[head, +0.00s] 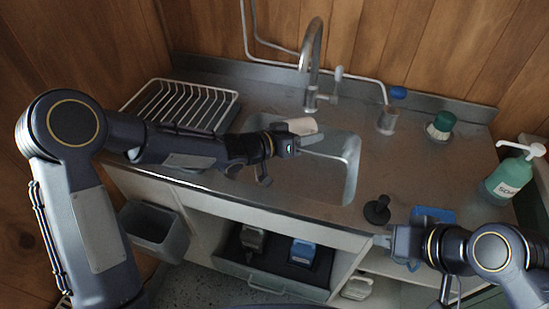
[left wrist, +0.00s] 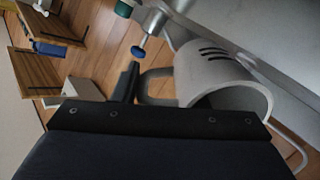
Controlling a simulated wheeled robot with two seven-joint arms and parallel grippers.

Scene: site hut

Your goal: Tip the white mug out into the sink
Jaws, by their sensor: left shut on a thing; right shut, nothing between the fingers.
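The white mug (head: 300,126) is held above the sink basin (head: 345,170) in the head view, at its back left part. My left gripper (head: 308,141) is shut on the mug. In the left wrist view the mug (left wrist: 225,80) shows its handle (left wrist: 156,86) beside a dark finger, with its open rim toward the lower right. The mug looks tipped onto its side; whether anything is inside or pouring out cannot be seen. My right gripper (head: 382,241) is shut and empty at the counter's front edge, right of the basin.
A tap (head: 312,50) rises behind the basin. A wire dish rack (head: 185,103) stands to the left. A black plug (head: 377,209), a blue sponge-like block (head: 433,214), a green-topped pot (head: 440,125) and a soap bottle (head: 508,180) are at the right. A grey bin (head: 155,232) hangs below.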

